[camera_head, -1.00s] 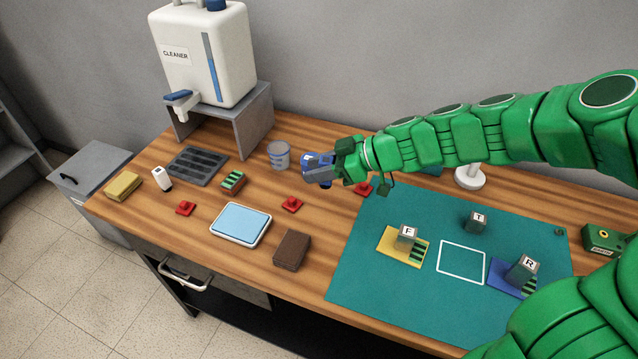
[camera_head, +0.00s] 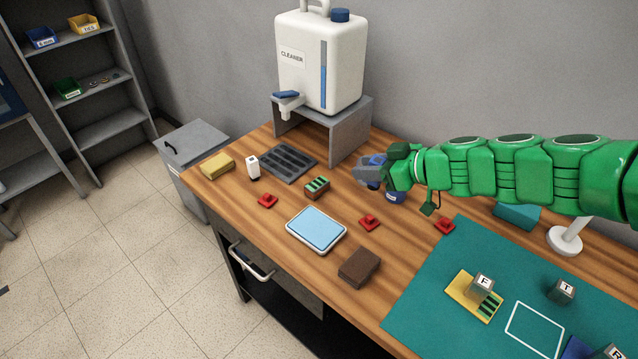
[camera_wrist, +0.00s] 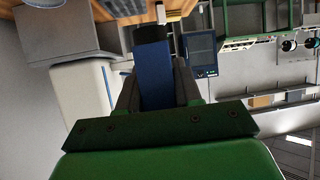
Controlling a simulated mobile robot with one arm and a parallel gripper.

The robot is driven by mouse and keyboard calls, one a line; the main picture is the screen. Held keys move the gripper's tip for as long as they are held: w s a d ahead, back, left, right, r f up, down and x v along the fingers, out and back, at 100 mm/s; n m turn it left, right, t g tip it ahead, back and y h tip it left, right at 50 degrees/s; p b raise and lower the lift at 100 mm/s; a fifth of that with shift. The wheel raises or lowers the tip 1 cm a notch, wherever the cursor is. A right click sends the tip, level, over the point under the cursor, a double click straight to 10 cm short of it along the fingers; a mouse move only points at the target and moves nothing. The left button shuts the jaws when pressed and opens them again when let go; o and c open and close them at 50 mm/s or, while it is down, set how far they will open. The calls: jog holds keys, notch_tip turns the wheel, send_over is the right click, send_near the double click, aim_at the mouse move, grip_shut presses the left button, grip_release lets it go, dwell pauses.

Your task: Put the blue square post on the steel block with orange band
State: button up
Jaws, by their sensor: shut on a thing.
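My gripper (camera_head: 370,172) is shut on the blue square post (camera_wrist: 154,75), which runs between the fingers in the wrist view and has a dark end at the top. In the head view the post is mostly hidden by my gripper, held above the far side of the wooden bench. Three small steel blocks with letters stand on the teal mat: the F block (camera_head: 482,285) on a yellow plate, the T block (camera_head: 563,290) on the mat, and the R block (camera_head: 612,353), cut by the frame edge. I cannot make out an orange band on any of them.
A blue-topped tray (camera_head: 316,229), a brown block (camera_head: 359,267), red pieces (camera_head: 369,222) and a striped block (camera_head: 317,188) lie on the bench. A cleaner canister (camera_head: 320,62) stands at the back. The white outlined square (camera_head: 535,327) is empty.

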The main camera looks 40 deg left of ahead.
jog(key=s+a+f+m+t, duration=0.1)
jog(key=s+a, duration=0.3)
jog(key=a, duration=0.5)
send_over(313, 181)
jog(key=f, duration=0.9)
jog(key=shift+s+d+f, duration=0.1)
jog(key=shift+d+f, duration=0.1)
jog(key=shift+d, duration=0.05)
jog(key=shift+a+f, duration=0.15)
jog(key=shift+f, duration=0.1)
jog(key=shift+a+f, duration=0.1)
jog(key=shift+f, duration=1.55)
jog(key=shift+f, duration=0.15)
jog(key=o, duration=1.1)
